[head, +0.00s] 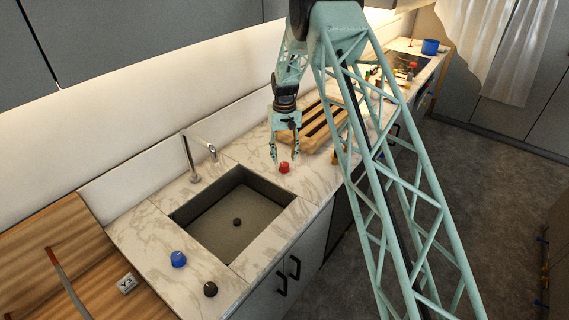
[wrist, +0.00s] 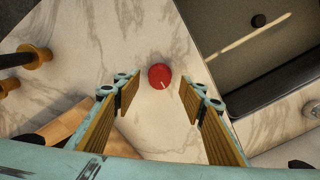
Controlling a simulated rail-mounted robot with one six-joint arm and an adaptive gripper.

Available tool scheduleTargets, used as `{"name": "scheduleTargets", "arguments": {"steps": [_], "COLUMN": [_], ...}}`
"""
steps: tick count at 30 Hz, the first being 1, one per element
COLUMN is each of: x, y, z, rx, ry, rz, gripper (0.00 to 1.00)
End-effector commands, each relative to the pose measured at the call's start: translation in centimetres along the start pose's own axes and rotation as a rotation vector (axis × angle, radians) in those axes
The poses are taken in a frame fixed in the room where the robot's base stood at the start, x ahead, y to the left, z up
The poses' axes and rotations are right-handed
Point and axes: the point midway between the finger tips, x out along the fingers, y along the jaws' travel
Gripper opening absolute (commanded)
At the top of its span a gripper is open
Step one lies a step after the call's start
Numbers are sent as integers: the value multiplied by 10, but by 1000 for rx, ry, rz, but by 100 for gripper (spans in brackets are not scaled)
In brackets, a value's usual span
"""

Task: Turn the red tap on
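The red tap (head: 284,168) is a small round red knob on the marble counter, just right of the sink's far right corner in the head view. In the wrist view the red tap (wrist: 159,76) shows a thin white mark pointing toward its lower right edge. My gripper (head: 285,159) points down over the counter close to the red tap. In the wrist view my gripper (wrist: 157,108) has its two fingers wide apart, with the red tap between and slightly beyond them. Nothing is held. I cannot tell the exact height of the fingertips above the counter.
The dark sink (head: 235,215) lies left of the red tap, with a faucet (head: 190,158) behind it. A blue knob (head: 178,259) and a dark knob (head: 210,289) stand on the near counter. A slatted wooden rack (head: 318,122) stands close behind and right of my gripper.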

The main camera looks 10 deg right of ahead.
Motion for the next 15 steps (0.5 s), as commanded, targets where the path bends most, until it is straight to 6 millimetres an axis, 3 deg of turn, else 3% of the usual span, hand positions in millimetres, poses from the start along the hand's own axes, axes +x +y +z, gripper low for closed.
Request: {"name": "scheduleTargets", "arguments": {"steps": [9,15], "x": [32,41], "y": [0,0], "z": [0,0], "rx": [0,0], "ry": [-1,0], "rz": [0,0], "gripper": [38,38]}}
